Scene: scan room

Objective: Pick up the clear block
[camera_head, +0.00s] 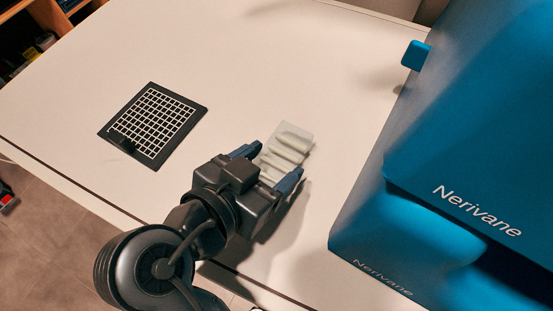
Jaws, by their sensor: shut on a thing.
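The clear block (289,142) is a pale, translucent piece with a ridged, wavy surface. It is in the middle of the head camera view, over the white table. My gripper (270,163) reaches it from the lower left. Its two blue-tipped fingers are on either side of the block, and the gripper is shut on it. The block's near end lies between the fingers and is partly hidden by them. I cannot tell whether the block touches the table.
A black plate with a white grid (153,122) lies on the white table (215,55) to the left. A large blue machine marked Nerivane (450,190) fills the right side. Open table lies beyond the block. A shelf (35,30) is at the far left.

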